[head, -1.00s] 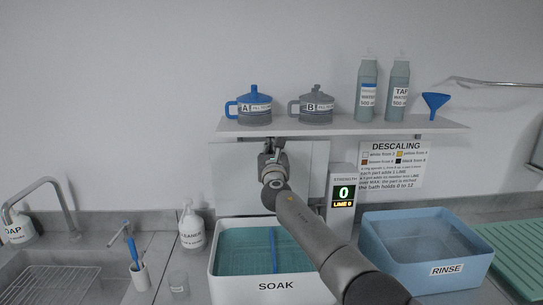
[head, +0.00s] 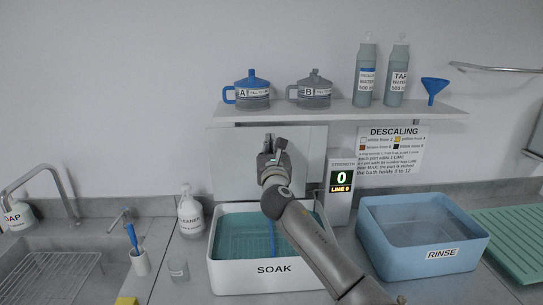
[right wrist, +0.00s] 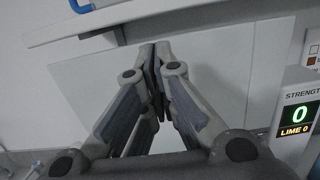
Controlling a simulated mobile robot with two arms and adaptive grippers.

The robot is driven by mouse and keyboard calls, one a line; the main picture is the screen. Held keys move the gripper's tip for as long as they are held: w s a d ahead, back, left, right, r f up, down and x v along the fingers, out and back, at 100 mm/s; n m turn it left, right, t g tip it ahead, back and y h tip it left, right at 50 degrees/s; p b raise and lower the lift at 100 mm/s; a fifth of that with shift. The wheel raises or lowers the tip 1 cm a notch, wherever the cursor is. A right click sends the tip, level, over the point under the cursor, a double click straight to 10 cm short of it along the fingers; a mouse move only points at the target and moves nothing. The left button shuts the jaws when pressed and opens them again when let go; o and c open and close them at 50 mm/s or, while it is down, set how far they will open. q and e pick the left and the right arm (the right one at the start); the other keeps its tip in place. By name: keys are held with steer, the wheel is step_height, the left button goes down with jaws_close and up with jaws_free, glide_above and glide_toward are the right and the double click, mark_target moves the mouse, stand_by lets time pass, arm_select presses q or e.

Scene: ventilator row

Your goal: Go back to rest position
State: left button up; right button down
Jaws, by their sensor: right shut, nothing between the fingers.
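My right gripper (head: 270,141) is shut and empty. It is raised in front of the pale panel on the wall, below the shelf and above the back of the white SOAK tub (head: 233,276). In the right wrist view its fingers (right wrist: 157,70) meet at their tips with nothing between them. My right arm reaches up from the lower right and covers part of the SOAK tub. My left gripper is not in view.
The shelf (head: 430,109) holds pots A (head: 253,93) and B (head: 314,91), two bottles and a blue funnel (head: 433,88). A strength display (head: 341,179) reads 0, LIME 0. The blue RINSE tub (head: 380,236) stands right; a sink (head: 50,262) and CLEANER bottle (head: 191,215) are left.

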steer(key=s+d+f+m+g, duration=0.3)
steer(key=s+f+m, duration=0.4)
steer(key=s+f, duration=0.25)
steer(key=s+d+f+m+g+h, duration=0.1)
steer(key=s+d+f+m+g, duration=0.25)
steer(key=s+f+m, duration=0.6)
steer(key=s+d+f+m+g, duration=0.35)
steer(key=s+f, duration=0.35)
steer(key=f, duration=0.5)
steer(key=s+d+f+m+g, duration=0.2)
steer(key=s+m, duration=0.3)
steer(key=s, duration=0.5)
steer(key=s+d+f+m+g+y, duration=0.1)
steer(key=s+f+m+g, duration=0.2)
steer(key=s, duration=0.6)
steer(key=s+d+f+m+g, duration=0.1)
steer(key=s+d+f+m, duration=0.1)
steer(key=s+m, duration=0.6)
step_height(320, 180, down, 26)
steer(key=s+f+n+g+b, duration=0.1)
steer(key=s+n+g+b, duration=0.1)
steer(key=s, duration=0.1)
steer(key=s+d+f+g+b, duration=0.1)
steer(key=s+d+f, duration=0.2)
steer(key=s+f, duration=1.4)
steer(key=shift+f, duration=0.65)
